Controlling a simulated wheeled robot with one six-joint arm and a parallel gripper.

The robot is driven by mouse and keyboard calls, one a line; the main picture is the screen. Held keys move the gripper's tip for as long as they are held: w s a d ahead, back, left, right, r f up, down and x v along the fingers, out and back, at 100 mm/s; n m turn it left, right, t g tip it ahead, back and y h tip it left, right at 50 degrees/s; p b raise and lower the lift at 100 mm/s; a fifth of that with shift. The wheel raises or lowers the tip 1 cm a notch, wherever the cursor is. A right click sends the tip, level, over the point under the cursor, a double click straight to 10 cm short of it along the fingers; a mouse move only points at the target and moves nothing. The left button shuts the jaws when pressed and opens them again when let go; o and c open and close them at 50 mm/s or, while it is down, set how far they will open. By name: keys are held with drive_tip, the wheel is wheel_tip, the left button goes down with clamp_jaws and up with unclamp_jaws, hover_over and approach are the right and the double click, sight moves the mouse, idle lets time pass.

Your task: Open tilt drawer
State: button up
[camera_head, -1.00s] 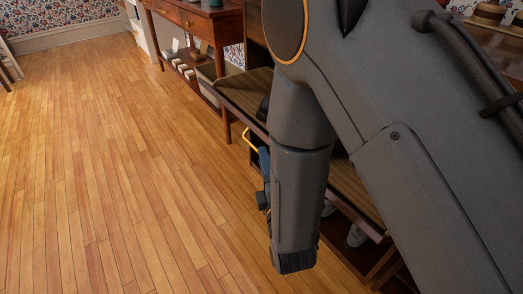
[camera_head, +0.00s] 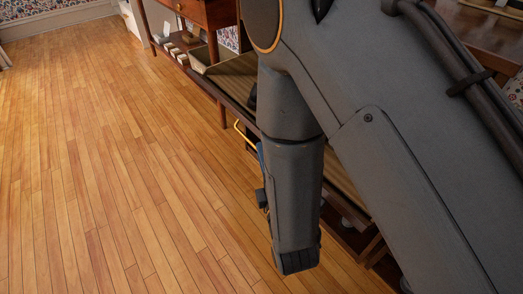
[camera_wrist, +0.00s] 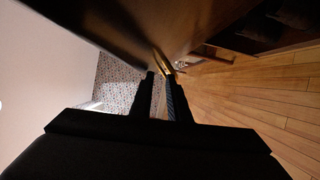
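A dark brown wooden panel (camera_wrist: 130,28) fills the upper part of the wrist view; I take it to be the drawer front. A thin brass handle (camera_wrist: 163,61) runs along its lower edge. A yellow bar (camera_head: 240,132), likely the same handle, sticks out from the low wooden unit in the head view. My gripper (camera_wrist: 161,76) points at the brass handle. Its two dark fingers are apart, with a narrow gap between them, and the handle shows at or just beyond the tips. Contact cannot be told. In the head view my arm hides most of the gripper and the drawer.
The low wooden unit (camera_head: 235,68) runs diagonally behind my arm, with shelves below. A reddish-brown table (camera_head: 188,12) stands at the back, with small items on its lower shelf. The plank floor (camera_head: 110,170) to the left is clear.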

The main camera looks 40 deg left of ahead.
drive_tip(key=shift+p+v, duration=0.45)
drive_tip(key=shift+v, duration=2.45)
drive_tip(key=shift+d+f, duration=0.1)
